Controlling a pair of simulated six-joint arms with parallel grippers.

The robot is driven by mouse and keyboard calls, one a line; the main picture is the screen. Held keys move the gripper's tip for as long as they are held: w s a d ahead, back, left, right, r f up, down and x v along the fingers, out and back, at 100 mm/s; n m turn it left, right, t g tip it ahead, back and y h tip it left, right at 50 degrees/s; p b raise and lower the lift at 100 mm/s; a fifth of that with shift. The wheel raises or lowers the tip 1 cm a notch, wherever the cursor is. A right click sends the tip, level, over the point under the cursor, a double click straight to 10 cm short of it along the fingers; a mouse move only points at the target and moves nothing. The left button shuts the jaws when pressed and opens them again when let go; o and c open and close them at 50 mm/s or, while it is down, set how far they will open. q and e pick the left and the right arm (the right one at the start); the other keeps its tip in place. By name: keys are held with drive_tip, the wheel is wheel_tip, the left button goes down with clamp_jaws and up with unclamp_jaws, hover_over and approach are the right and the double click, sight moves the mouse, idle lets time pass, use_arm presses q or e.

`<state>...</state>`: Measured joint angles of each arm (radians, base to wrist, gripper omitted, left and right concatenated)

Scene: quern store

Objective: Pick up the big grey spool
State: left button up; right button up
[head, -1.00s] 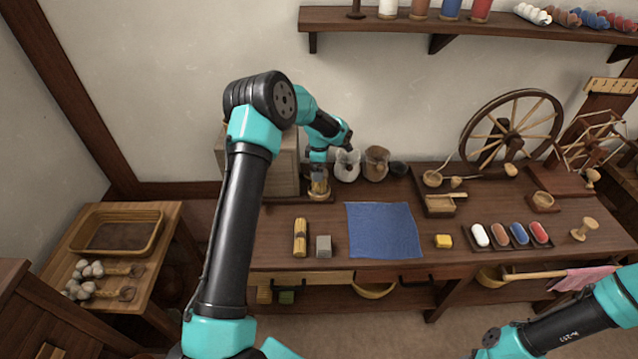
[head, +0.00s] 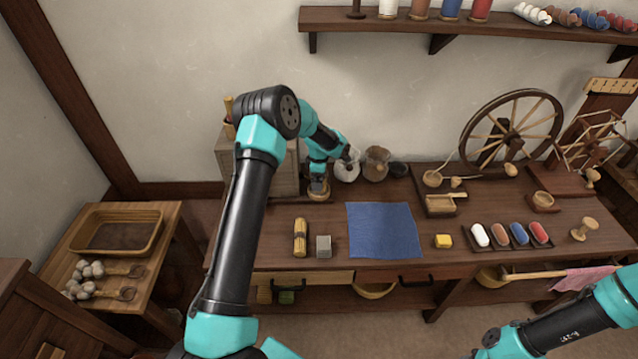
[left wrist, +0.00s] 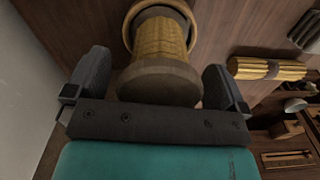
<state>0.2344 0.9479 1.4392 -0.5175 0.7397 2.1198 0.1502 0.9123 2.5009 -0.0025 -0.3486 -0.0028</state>
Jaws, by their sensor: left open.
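A large spool (left wrist: 160,38) with straw-coloured winding and a grey-brown end stands in a round, pale-rimmed holder (left wrist: 192,30) in the left wrist view. I see no spool with grey winding. My left gripper (left wrist: 157,66) is open, one finger on each side of the spool's near end, with a gap showing on both sides. In the head view my left gripper (head: 318,184) is over the holder at the back left of the table and hides most of the spool. My right gripper is out of view; only part of my right arm shows at lower right.
A straw-coloured bundle (head: 300,238) and a grey block (head: 324,246) lie in front. A pale jar (head: 346,168) and a brown jar (head: 376,163) stand close right. A wooden cabinet (head: 285,170) is close left. A blue cloth (head: 384,230) covers mid-table.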

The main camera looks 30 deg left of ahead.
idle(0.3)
use_arm(q)
drive_tip(key=c, duration=1)
drive_tip(key=shift+r, duration=0.1)
drive_tip(key=shift+r, duration=0.4)
wheel_tip(320, 180, up, 3)
drive_tip(key=shift+f, duration=0.1)
drive_tip(key=s+d+r, duration=0.1)
drive_tip(key=s+d, duration=0.7)
drive_tip(key=s, duration=0.5)
drive_tip(key=shift+s+d+r, duration=0.15)
drive_tip(key=shift+s+d, duration=0.05)
drive_tip(key=shift+s, duration=0.15)
